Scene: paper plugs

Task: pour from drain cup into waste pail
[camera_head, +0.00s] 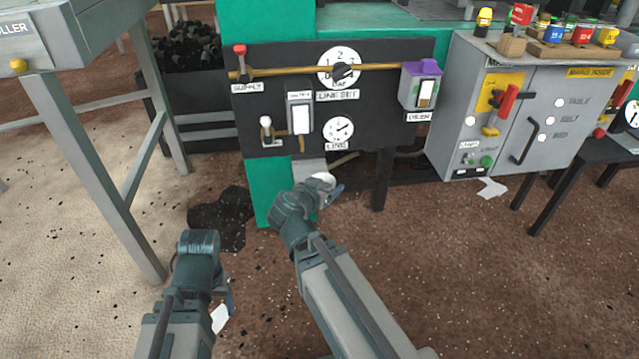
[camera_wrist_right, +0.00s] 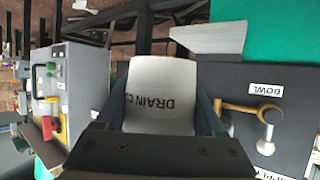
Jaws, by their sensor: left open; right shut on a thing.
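My right gripper (camera_head: 332,190) is shut on the white drain cup (camera_head: 322,177), low in front of the black gauge panel. In the right wrist view the cup (camera_wrist_right: 162,85), lettered "DRAIN C…", sits between the two fingers of the right gripper (camera_wrist_right: 165,105). Its contents cannot be seen. My left gripper (camera_head: 226,295) is open and low at the left, apart from the cup, partly hidden by its own wrist. I cannot make out a pail labelled as waste in either view.
The black panel (camera_head: 385,75) carries gauges, a brass pipe and a bowl drain valve (camera_head: 267,128). A grey plate (camera_wrist_right: 210,38) lies beside the cup. A grey cabinet (camera_head: 520,110) stands right, a grey table (camera_head: 100,90) left. A bin of black pieces (camera_head: 190,50) stands behind.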

